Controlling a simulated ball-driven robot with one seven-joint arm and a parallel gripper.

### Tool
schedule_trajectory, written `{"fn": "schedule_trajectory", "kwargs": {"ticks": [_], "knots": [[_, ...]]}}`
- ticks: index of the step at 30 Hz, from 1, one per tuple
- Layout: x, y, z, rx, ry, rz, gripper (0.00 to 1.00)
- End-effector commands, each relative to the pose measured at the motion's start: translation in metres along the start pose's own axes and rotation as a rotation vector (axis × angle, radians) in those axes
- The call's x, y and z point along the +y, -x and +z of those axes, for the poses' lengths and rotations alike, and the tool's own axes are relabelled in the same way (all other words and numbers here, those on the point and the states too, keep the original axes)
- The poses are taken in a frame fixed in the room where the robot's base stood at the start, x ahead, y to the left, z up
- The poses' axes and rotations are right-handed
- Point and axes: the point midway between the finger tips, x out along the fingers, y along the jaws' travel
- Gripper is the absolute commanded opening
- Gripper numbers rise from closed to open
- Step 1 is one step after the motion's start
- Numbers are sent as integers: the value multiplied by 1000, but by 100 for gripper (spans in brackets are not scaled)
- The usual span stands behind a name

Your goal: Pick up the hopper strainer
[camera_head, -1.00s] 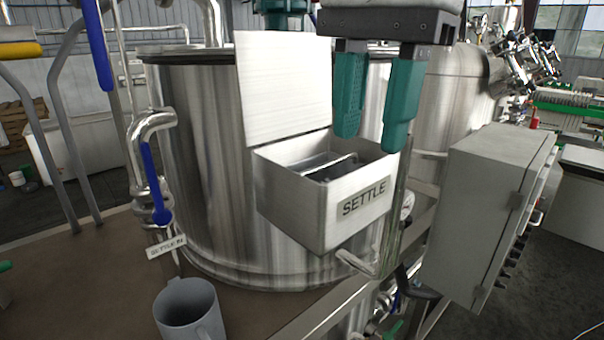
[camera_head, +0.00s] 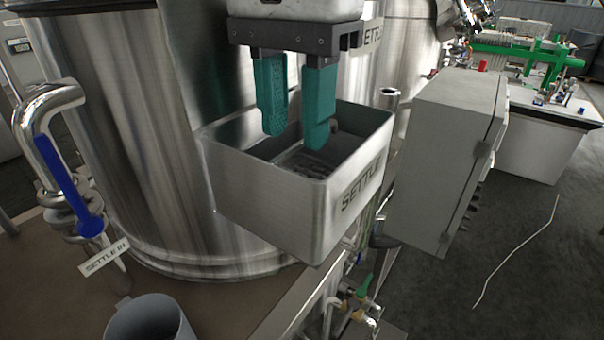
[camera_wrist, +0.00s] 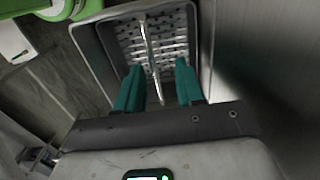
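The hopper strainer (camera_wrist: 166,47) is a perforated metal plate with a bar-like handle (camera_wrist: 151,55) along its middle. It lies inside the open metal hopper marked SETTLE (camera_head: 262,200), and shows only partly in the head view as a dark slotted surface (camera_head: 308,164). My gripper (camera_head: 294,140) is open, with its two teal fingers apart and pointing down into the hopper's mouth. In the wrist view my gripper (camera_wrist: 158,82) has a finger on either side of the handle's near end. I see nothing held. Contact with the strainer cannot be told.
A large steel tank (camera_head: 130,120) stands behind the hopper. A grey cabinet (camera_head: 440,160) is close on the right. A pipe with a blue valve handle (camera_head: 70,190) is at the left, and a grey mug (camera_head: 150,320) stands at the front. The hopper walls surround the strainer closely.

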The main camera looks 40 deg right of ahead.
Motion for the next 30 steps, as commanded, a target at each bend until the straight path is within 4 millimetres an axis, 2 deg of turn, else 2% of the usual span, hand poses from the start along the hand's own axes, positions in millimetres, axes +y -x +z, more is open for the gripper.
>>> {"fn": "schedule_trajectory", "kwargs": {"ticks": [10,20,30], "knots": [[6,-44,-4,-1,-1,1,38],[6,-50,-4,-1,-1,-1,38],[6,-50,-4,-1,0,-1,5]]}}
